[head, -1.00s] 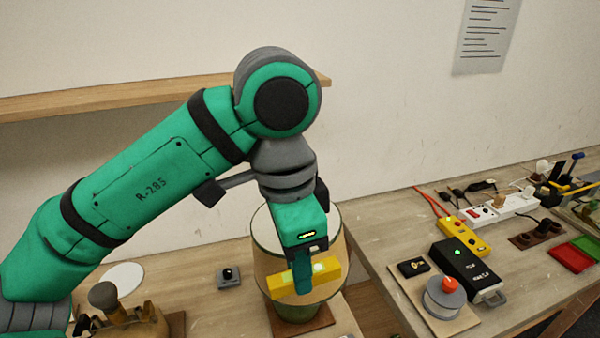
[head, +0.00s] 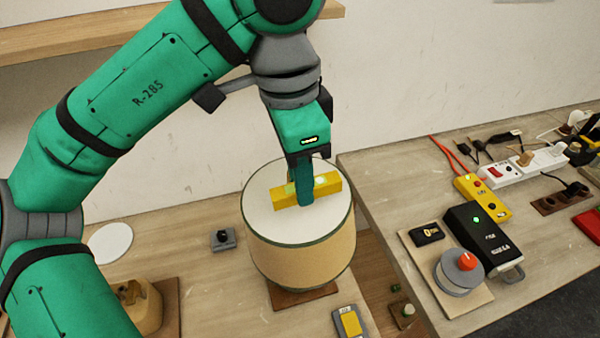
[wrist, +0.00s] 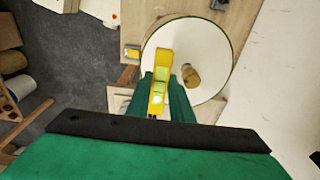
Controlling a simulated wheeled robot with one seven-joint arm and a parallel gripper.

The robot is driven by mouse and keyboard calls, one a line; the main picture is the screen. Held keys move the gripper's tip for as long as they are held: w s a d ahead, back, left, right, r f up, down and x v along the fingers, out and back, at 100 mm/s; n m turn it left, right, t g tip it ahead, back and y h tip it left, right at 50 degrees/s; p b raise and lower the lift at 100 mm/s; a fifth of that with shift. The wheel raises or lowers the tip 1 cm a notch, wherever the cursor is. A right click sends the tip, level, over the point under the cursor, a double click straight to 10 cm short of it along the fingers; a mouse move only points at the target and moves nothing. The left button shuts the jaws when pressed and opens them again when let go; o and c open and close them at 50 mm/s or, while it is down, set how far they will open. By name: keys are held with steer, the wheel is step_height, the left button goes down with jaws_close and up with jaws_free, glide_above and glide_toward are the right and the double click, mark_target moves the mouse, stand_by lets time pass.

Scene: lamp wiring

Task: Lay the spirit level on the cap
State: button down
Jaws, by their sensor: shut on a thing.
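The yellow spirit level (head: 328,184) with pale green vials is in my gripper (head: 305,200), which is shut around its middle. The level lies roughly flat over the white round cap (head: 290,228) on top of a tan drum-shaped lampshade (head: 305,262). Whether the level touches the cap or hovers just above it I cannot tell. In the wrist view the level (wrist: 162,70) lies left of the middle of the white cap (wrist: 205,45), and a short wooden peg (wrist: 190,77) stands beside it.
A yellow-and-grey device (head: 350,322) lies on the bench in front of the shade. A small grey switch box (head: 222,239) and a white disc (head: 110,243) are to the left. A black box (head: 478,235), a red-knobbed dial (head: 460,272) and a power strip (head: 522,166) crowd the right bench.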

steer(key=shift+f, duration=2.55)
steer(key=shift+s+f, duration=0.1)
steer(key=shift+f, duration=0.65)
steer(key=c, duration=1.5)
jaws_free()
steer(key=r, duration=0.7)
steer(key=a+r, duration=0.1)
steer(key=r, duration=0.2)
steer(key=shift+s+r, duration=0.1)
steer(key=shift+r, duration=0.3)
